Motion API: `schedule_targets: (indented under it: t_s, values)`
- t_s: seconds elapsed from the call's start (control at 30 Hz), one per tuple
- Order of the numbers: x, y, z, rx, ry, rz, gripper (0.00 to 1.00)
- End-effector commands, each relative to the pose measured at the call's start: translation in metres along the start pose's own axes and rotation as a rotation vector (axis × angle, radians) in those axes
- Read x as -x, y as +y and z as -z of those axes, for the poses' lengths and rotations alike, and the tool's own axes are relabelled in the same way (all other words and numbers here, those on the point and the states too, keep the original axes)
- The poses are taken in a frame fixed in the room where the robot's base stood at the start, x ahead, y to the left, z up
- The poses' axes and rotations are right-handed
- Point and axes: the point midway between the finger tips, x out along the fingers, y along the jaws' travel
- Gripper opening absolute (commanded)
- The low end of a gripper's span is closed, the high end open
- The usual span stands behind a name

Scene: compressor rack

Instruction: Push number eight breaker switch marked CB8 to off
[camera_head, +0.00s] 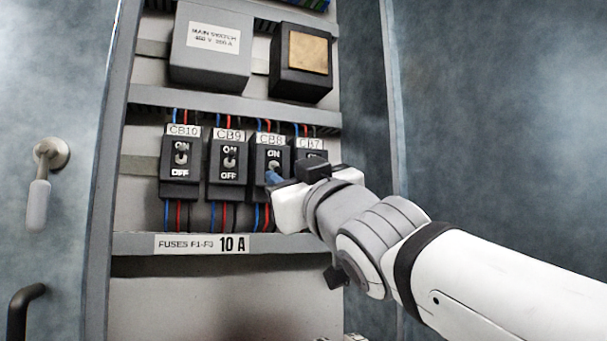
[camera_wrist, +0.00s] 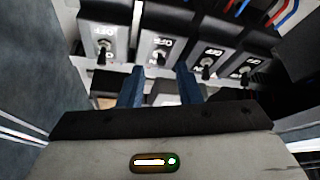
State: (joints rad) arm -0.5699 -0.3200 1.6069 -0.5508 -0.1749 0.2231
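The CB8 breaker (camera_head: 261,158) is a black block in the row, third from the left in the head view, under its white CB8 label (camera_head: 270,139). Its small metal lever (camera_head: 274,164) stands below the ON mark; the OFF mark is hidden by my gripper there. In the wrist view the row is upside down, and the breaker with its lever (camera_wrist: 160,53) lies beyond and between my fingers. My gripper (camera_wrist: 162,88) has two blue fingers, apart with nothing between them. In the head view my gripper (camera_head: 273,178) is just below and in front of the lever; contact cannot be told.
CB10 (camera_head: 172,171) and CB9 (camera_head: 220,175) stand to the left; CB7 (camera_head: 312,156) is on the right, partly covered by my wrist. A rail with a fuse label (camera_head: 202,244) runs below. The cabinet door (camera_head: 60,100) with its handle is at the left.

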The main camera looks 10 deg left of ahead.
Motion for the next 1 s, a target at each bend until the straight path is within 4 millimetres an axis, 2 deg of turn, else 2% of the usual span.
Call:
schedule_targets:
  t_s: [0.1, 0.33, 1.0]
  values:
    - [0.021, 0.001, 0.0, 0.002, 0.001, -0.001, 0.31]
    - [0.041, 0.001, 0.0, 0.001, 0.001, -0.001, 0.31]
    - [0.043, 0.001, 0.0, 0.001, 0.002, 0.0, 0.31]
